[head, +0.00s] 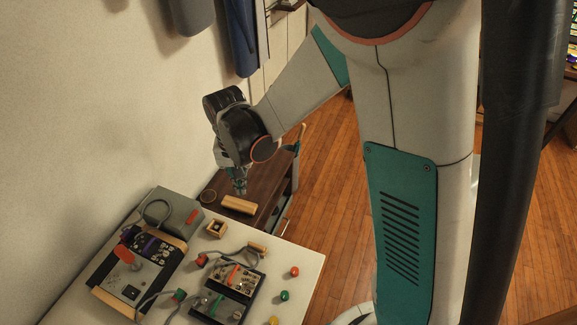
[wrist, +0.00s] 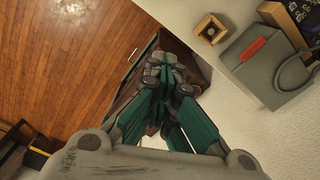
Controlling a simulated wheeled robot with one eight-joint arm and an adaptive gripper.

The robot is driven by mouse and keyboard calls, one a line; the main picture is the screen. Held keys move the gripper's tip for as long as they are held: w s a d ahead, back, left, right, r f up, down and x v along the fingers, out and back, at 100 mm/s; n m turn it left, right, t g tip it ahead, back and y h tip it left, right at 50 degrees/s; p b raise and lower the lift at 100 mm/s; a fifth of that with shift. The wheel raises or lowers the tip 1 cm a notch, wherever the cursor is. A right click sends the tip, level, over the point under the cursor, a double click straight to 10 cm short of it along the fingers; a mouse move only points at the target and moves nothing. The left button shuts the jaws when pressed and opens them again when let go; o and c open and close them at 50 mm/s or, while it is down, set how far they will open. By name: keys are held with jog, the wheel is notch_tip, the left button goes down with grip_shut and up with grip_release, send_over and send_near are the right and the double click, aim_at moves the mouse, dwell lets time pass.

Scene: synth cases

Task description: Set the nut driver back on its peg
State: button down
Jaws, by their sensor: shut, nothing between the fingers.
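My gripper (head: 240,189) is shut with nothing held. It hangs over the dark brown wooden cabinet (head: 262,192) beyond the white table. In the wrist view its closed fingertips (wrist: 164,72) meet over the cabinet's edge. I cannot pick out the nut driver or its peg for certain in either view. A pale wooden block (head: 238,204) lies on the cabinet top just below the fingers, apart from them as far as I can tell.
The white table (head: 302,262) holds a grey box with a red label (head: 176,218), a small wooden cube with a dark hole (head: 217,229), cabled electronic panels (head: 142,266) and several coloured knobs (head: 285,296). A wall stands at left. Open wooden floor (head: 335,190) is at right.

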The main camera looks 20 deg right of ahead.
jog(key=shift+d, duration=0.25)
jog(key=shift+d, duration=0.35)
jog(key=shift+d, duration=0.3)
jog(key=shift+d, duration=0.35)
jog(key=shift+w+d+m, duration=0.15)
jog(key=shift+d+m, duration=0.15)
jog(key=shift+d, duration=1.05)
jog(key=shift+d, duration=0.35)
jog(key=shift+d, duration=0.35)
jog(key=shift+w+d, duration=0.1)
jog(key=shift+d, duration=0.25)
jog(key=shift+d+m, duration=0.3)
jog(key=shift+d, duration=1)
